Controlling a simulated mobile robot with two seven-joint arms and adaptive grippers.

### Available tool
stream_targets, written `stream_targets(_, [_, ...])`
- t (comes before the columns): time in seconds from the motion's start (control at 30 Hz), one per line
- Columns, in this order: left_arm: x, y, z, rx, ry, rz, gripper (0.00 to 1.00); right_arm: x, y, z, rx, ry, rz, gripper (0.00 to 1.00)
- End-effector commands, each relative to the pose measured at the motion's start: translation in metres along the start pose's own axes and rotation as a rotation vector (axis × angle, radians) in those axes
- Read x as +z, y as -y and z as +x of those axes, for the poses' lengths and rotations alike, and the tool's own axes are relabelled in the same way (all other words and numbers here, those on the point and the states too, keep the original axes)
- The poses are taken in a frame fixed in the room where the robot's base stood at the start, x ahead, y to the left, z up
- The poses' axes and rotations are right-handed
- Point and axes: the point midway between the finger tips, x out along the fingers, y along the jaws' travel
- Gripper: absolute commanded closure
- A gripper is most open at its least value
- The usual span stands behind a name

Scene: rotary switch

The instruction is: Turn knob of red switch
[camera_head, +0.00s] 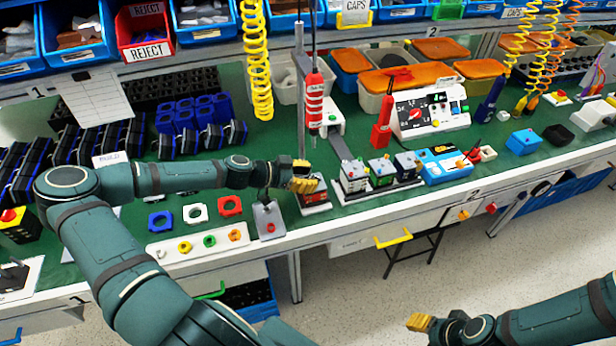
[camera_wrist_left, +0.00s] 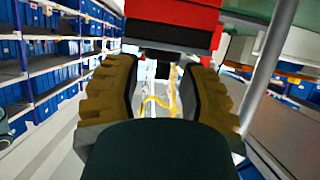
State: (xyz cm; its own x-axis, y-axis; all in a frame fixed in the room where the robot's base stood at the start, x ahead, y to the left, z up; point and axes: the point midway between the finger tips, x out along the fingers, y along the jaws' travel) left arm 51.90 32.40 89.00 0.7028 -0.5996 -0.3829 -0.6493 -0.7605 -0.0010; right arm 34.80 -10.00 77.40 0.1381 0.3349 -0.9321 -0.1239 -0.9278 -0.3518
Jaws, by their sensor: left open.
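The red switch (camera_head: 316,196) sits near the front edge of the green bench, a small box with a red upper part. My left gripper (camera_head: 302,178), with yellow fingers, is at the switch and covers part of it. In the left wrist view, my left gripper (camera_wrist_left: 162,95) is open, one ribbed finger on each side. The red switch (camera_wrist_left: 176,12) fills the top centre there, just beyond the fingertips. I cannot tell whether the fingers touch its knob. My right gripper (camera_head: 420,322) is at the lower right, away from the bench; its opening is unclear.
A grey plate with a red button (camera_head: 269,220) is left of the switch. Several small coloured switch boxes (camera_head: 380,171) stand to its right. A red and white hanging tool (camera_head: 314,103) is behind it. The floor in front of the bench (camera_head: 350,290) is clear.

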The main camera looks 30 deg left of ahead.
Motion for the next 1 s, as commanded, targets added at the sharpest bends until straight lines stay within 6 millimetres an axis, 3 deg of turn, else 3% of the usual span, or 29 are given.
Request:
stream_targets(0.23, [0.0,0.0,0.0006,0.0,0.0,-0.001,0.59,0.0001,0.0001,-0.0001,0.0,0.0,0.0,0.53])
stream_targets(0.27, [0.0,0.0,0.0005,0.0,0.0,-0.001,0.63,0.0001,0.0001,-0.0001,0.0,0.0,0.0,0.53])
stream_targets(0.37, [0.0,0.0,0.0005,0.0,0.0,-0.001,0.98,0.0001,0.0,-0.0001,0.0,0.0,0.0,0.53])
stream_targets(0.4, [0.0,0.0,0.0004,0.0,0.0,-0.001,1.0,0.0001,0.0,-0.0001,0.0,0.0,0.0,0.53])
stream_targets(1.0, [0.001,-0.0037,0.0008,-0.1,0.0,-0.047,1.0,-0.0004,0.0004,-0.0011,0.0,-0.001,0.0,0.53])
